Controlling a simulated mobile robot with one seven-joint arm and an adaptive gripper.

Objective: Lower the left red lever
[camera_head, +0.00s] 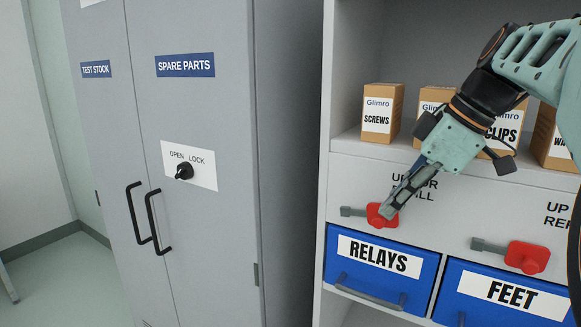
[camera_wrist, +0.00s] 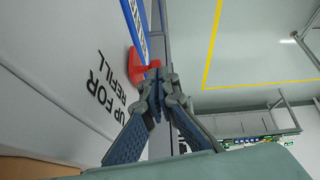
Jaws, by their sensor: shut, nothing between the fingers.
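The left red lever (camera_head: 376,222) sits on the light panel above the RELAYS bin, with a grey arm pointing left. My gripper (camera_head: 386,208) is shut and empty, its fingertips in front of the red part and hiding some of it. In the wrist view, the red part (camera_wrist: 136,70) lies just beyond and beside the tips of my gripper (camera_wrist: 156,74). I cannot tell whether they touch. The lettering "UP FOR REFILL" (camera_wrist: 107,85) above the lever is partly covered by my gripper in the head view.
A second red lever (camera_head: 527,257) is to the right, above the blue FEET bin (camera_head: 470,302). The blue RELAYS bin (camera_head: 338,270) is below the left lever. Boxes such as SCREWS (camera_head: 382,104) stand on the shelf above. A grey cabinet (camera_head: 215,110) stands at the left.

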